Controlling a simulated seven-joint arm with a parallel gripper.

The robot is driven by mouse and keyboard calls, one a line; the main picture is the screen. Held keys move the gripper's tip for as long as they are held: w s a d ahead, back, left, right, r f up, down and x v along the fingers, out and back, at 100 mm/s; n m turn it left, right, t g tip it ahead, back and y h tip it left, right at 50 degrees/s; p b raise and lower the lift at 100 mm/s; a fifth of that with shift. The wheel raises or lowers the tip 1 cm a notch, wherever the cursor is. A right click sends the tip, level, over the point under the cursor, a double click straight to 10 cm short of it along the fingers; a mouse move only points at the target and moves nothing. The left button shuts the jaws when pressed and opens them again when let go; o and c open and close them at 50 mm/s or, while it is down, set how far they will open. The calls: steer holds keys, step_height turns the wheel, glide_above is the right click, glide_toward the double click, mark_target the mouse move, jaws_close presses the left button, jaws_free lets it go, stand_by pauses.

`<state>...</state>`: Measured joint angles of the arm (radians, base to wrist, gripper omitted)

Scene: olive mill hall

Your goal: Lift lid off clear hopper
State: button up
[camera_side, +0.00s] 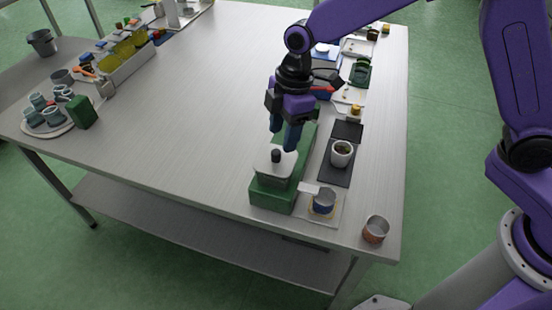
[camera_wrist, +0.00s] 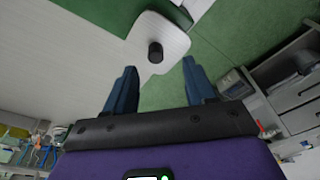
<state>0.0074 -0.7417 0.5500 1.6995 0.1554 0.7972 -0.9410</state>
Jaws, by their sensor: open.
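The lid (camera_side: 263,163) is a pale plate with a short black knob (camera_side: 275,155). It rests on top of the clear hopper (camera_side: 272,178), which stands on a green machine base (camera_side: 270,199) near the front of the table. In the wrist view the lid (camera_wrist: 175,36) is white with rounded corners, and its knob (camera_wrist: 155,52) appears beyond the fingertips, between their lines. My gripper (camera_side: 283,138) is open and empty, pointing down just above the knob, with its blue fingers apart; it also shows in the wrist view (camera_wrist: 157,70). The hopper's walls are hidden in the wrist view.
Cups on a round tray (camera_side: 50,130) stand far left. The table's middle is clear.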

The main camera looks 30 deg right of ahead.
mark_target(276, 152)
steer(key=shift+w+a+f, duration=0.1)
steer(key=shift+a+f, duration=0.1)
steer(key=shift+f, duration=0.7)
steer(key=shift+w+a+f, duration=0.15)
steer(key=shift+a+f, duration=0.05)
steer(key=shift+f, duration=0.65)
steer(key=shift+w+a+f, duration=0.1)
steer(key=shift+a+f, duration=0.1)
steer(key=shift+f, duration=0.7)
jaws_close()
